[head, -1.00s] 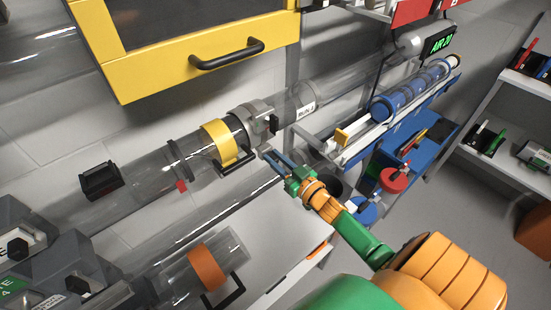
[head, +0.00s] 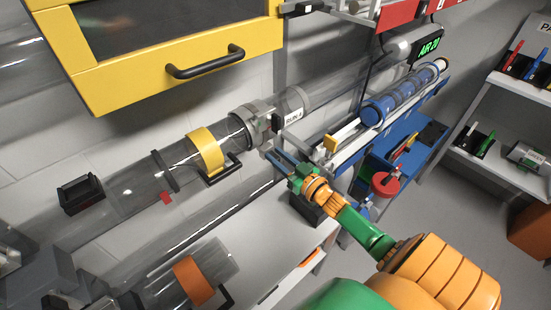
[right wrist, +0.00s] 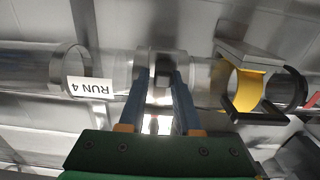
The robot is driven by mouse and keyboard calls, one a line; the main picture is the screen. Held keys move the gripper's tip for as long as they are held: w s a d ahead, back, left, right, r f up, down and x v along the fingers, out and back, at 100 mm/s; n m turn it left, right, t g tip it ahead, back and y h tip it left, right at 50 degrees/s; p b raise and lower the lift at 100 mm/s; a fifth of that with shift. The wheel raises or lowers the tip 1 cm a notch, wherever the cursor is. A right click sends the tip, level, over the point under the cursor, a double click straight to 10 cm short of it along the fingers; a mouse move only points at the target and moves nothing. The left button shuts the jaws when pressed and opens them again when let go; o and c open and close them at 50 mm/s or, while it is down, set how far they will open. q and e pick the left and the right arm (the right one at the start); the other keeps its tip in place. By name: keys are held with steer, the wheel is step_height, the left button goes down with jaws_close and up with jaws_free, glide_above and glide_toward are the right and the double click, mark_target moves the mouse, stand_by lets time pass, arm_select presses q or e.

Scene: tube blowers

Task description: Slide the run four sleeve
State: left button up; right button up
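The run four sleeve seems to be the clear tube piece with the yellow band (head: 207,151) and black handle (head: 222,170); the band also shows in the right wrist view (right wrist: 247,90). To its right is a grey clamp collar (head: 247,117) with a dark block (head: 278,122). A "RUN 4" label (head: 293,118) is on the clear tube beyond the collar; it shows upside down in the right wrist view (right wrist: 88,91). My right gripper (head: 268,154) is just below the collar, blue fingers apart. In the right wrist view, its fingertips (right wrist: 161,75) are at the collar's dark block; contact is unclear. My left gripper is out of view.
A yellow-framed cabinet (head: 95,98) with a black handle hangs above the tube. A clear tube piece with an orange band (head: 194,280) lies below left. A blue tube rack (head: 400,95) and a blue tray (head: 410,150) are at the right. Shelves (head: 500,100) stand far right.

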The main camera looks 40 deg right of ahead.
steer(key=shift+o, duration=1.4)
steer(key=shift+d, duration=0.15)
steer(key=shift+d+f, duration=0.1)
steer(key=shift+f, duration=0.05)
steer(key=shift+s, duration=0.2)
steer(key=s, duration=0.6)
steer(key=shift+s+d, duration=0.25)
steer(key=shift+s, duration=0.1)
